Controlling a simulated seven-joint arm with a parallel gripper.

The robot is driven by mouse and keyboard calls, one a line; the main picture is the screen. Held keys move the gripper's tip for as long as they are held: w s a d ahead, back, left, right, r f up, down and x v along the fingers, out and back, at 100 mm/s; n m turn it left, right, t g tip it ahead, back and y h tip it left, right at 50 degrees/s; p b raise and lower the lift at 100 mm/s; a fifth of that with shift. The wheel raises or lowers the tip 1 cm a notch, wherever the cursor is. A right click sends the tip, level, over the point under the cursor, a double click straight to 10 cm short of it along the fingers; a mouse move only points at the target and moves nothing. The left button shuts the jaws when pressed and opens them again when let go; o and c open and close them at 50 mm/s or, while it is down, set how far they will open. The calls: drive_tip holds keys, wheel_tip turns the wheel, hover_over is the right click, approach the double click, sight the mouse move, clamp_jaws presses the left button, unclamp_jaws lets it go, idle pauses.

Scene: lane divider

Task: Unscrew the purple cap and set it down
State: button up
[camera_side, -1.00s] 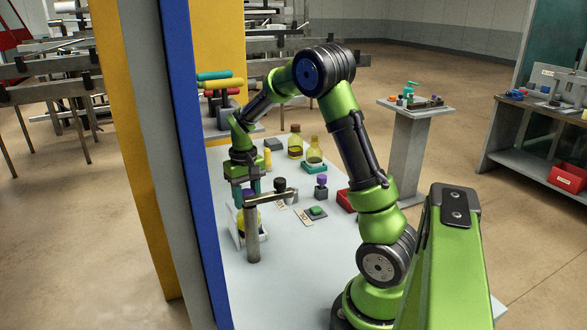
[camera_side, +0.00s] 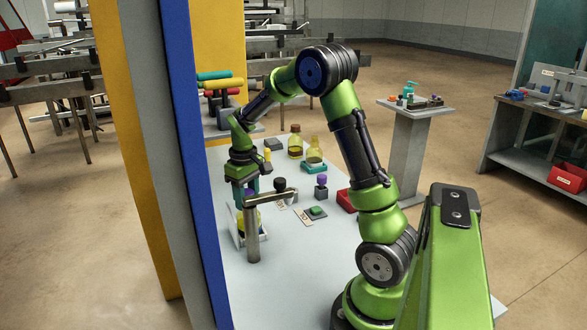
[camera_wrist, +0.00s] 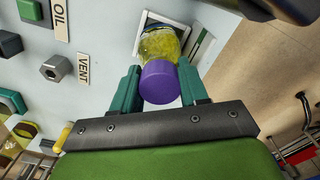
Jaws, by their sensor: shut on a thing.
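The purple cap (camera_wrist: 159,84) sits between the two teal fingers of my gripper (camera_wrist: 160,76), which is shut on it. The bottle (camera_wrist: 158,42) with yellow contents is directly beyond the cap in the wrist view, in line with it. Whether the cap still touches the neck cannot be told. In the side view my gripper (camera_side: 246,193) is above the bottle (camera_side: 242,222), which is partly hidden by a grey post. The bottle stands at a white frame-like holder (camera_wrist: 186,28).
The grey post (camera_side: 252,236) with a side arm stands close in front of the bottle. A purple-topped block (camera_side: 322,182), a green button (camera_side: 316,211), a red bin (camera_side: 347,200) and other bottles (camera_side: 314,150) stand on the table. The front table area (camera_side: 290,270) is clear.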

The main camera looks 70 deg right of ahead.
drive_tip(key=o, duration=0.7)
drive_tip(key=shift+c, duration=0.2)
drive_tip(key=shift+m, duration=0.9)
drive_tip(key=shift+m, duration=0.8)
drive_tip(key=shift+m, duration=0.9)
